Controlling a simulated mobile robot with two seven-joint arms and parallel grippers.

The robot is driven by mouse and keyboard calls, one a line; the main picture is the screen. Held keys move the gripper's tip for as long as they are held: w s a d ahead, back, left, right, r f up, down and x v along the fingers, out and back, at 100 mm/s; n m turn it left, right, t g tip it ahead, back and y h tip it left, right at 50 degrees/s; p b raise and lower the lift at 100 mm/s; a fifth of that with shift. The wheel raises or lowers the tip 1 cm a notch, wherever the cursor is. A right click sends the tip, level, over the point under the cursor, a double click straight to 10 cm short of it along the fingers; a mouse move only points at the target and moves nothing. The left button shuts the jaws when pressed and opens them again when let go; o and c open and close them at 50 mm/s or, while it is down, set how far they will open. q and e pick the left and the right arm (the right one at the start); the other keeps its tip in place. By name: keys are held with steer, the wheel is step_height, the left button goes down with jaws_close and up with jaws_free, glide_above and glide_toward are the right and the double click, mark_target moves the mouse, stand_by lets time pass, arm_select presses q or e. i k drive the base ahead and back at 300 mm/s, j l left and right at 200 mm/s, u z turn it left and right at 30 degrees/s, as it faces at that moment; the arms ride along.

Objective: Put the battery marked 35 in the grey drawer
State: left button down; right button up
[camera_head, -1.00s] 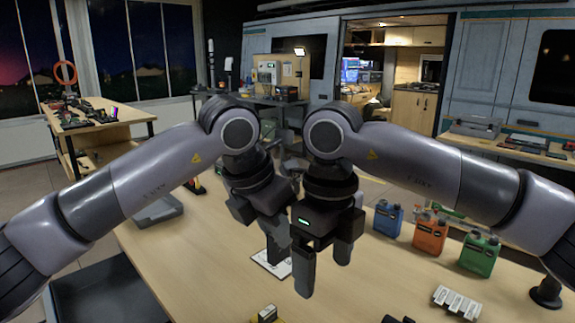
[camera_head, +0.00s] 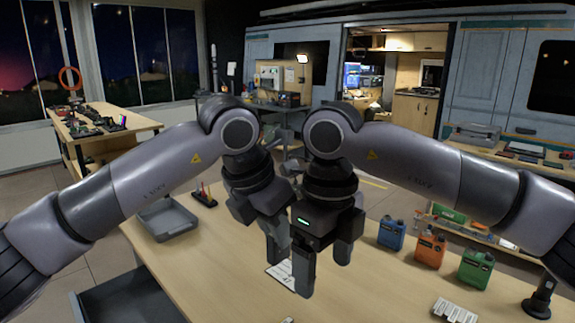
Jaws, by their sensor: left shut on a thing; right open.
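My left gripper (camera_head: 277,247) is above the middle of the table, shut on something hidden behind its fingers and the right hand. My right gripper (camera_head: 324,262) is beside it, open, with its fingers pointing down. A dark grey open box shape (camera_head: 130,297), possibly the grey drawer, is at the lower left by the table's edge, well left of both grippers. I see no marking 35 in this view. A row of small white blocks (camera_head: 455,311) lies at the table's front right; I cannot tell whether they are batteries.
A grey tray (camera_head: 168,222) is on the table's left part. Blue (camera_head: 392,233), orange (camera_head: 429,249) and green (camera_head: 475,268) jugs stand at the right. A white printed sheet (camera_head: 282,273) lies beneath my grippers. The table's left middle is clear.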

mark_target(146, 301)
steer(key=k+j, duration=0.3)
steer(key=j, duration=0.15)
steer(key=k+j, duration=0.35)
steer(key=j, duration=0.15)
steer(key=k+j, duration=0.3)
steer(key=j, duration=0.15)
